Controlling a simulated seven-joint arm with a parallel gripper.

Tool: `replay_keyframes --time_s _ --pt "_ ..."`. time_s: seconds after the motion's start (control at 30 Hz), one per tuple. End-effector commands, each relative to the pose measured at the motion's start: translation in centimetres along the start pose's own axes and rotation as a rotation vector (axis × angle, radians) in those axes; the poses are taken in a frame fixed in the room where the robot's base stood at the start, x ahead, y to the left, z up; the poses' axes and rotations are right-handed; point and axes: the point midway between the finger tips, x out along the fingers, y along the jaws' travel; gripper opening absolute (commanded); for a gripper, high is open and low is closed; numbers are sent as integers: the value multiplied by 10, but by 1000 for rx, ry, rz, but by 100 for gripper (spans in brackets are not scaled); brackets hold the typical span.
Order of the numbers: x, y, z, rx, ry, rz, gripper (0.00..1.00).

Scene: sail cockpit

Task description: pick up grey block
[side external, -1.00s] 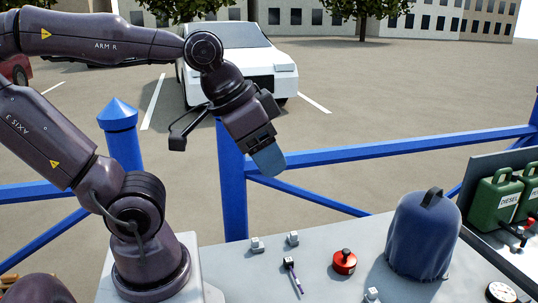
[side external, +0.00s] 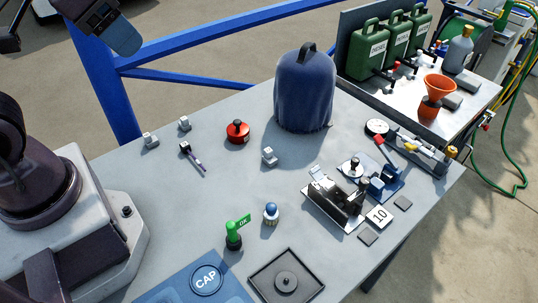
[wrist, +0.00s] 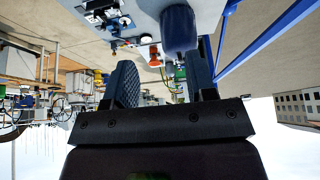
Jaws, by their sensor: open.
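Several small light grey blocks lie on the grey table: two close together at the back left, a left one (side external: 151,140) and a right one (side external: 184,123), and one (side external: 269,156) nearer the middle. I cannot tell which of these is the task's grey block. My gripper (side external: 125,38) is at the top left, above and away from the blocks. In the wrist view my gripper (wrist: 163,78) has its two fingers spread, with nothing held between them.
A blue covered bell shape (side external: 304,92) stands tall at the back. A red button (side external: 238,131), a small dark stick (side external: 192,156), a green OK figure (side external: 234,236), a black tray (side external: 256,288) and a metal fixture (side external: 335,200) share the table (side external: 150,190). Blue railing (side external: 210,38) runs behind.

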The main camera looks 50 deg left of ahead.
Motion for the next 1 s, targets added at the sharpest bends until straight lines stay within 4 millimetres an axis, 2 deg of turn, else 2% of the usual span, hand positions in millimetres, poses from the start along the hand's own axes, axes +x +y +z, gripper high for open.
replay_keyframes --time_s 0.07,0.13,0.4,0.53,0.67,0.8,1.0 --pt "0 0 0 0 0 0 51" --pt "0 0 0 0 0 0 64" --pt "1 0 0 4 0 1 64" --pt "15 6 -8 70 -4 30 64" --pt "52 20 -23 237 1 89 64" --pt "106 41 -34 468 22 126 64" --pt "182 61 -29 818 51 85 64"
